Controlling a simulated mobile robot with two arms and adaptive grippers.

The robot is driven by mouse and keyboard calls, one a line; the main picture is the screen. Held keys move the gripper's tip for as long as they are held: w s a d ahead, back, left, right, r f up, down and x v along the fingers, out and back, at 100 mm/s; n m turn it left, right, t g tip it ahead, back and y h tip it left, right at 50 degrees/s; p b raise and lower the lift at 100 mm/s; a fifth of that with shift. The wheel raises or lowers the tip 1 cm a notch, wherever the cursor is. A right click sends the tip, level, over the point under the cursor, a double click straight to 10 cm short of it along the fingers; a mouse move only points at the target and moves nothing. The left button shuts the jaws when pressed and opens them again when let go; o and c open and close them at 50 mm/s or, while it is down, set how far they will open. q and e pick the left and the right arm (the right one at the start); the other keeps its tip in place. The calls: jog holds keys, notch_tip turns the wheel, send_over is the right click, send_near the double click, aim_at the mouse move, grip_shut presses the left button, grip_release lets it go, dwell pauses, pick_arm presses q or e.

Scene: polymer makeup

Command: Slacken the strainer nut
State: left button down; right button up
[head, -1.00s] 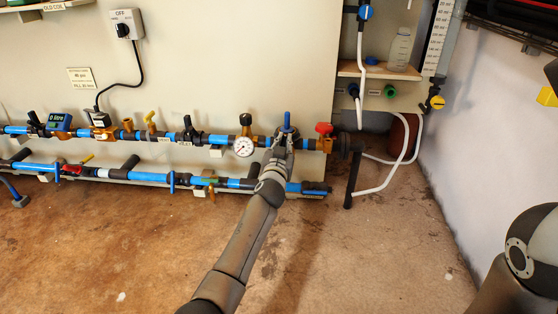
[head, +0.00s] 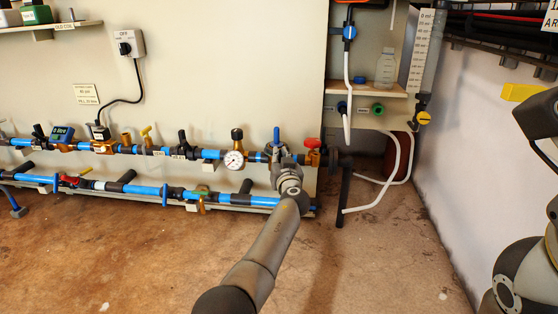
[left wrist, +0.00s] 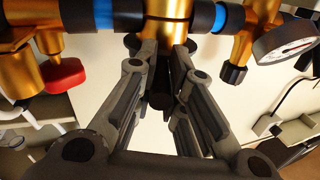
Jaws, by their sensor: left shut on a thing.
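The brass strainer body (left wrist: 168,30) sits in the upper pipe line. In the left wrist view its dark nut (left wrist: 160,76) hangs below the brass, between my left gripper's fingers (left wrist: 160,88). My left gripper is shut on this nut, with one finger on each side. In the head view my left gripper (head: 282,158) reaches the upper pipe between the pressure gauge (head: 234,160) and the red-handled valve (head: 312,143), and it hides most of the strainer. A blue upright part (head: 276,136) shows just above the gripper. My right gripper is not in view.
A black downpipe (head: 343,195) and white hoses (head: 388,195) are to the right. The floor in front is clear.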

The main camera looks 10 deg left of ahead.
pick_arm(q)
jog(key=shift+d, duration=0.1)
dwell(0.3)
jog(key=shift+w, duration=0.1)
jog(key=c, duration=1.5)
grip_release()
jog(key=shift+c, duration=0.2)
jog(key=shift+o, duration=0.5)
notch_tip(320, 180, up, 10)
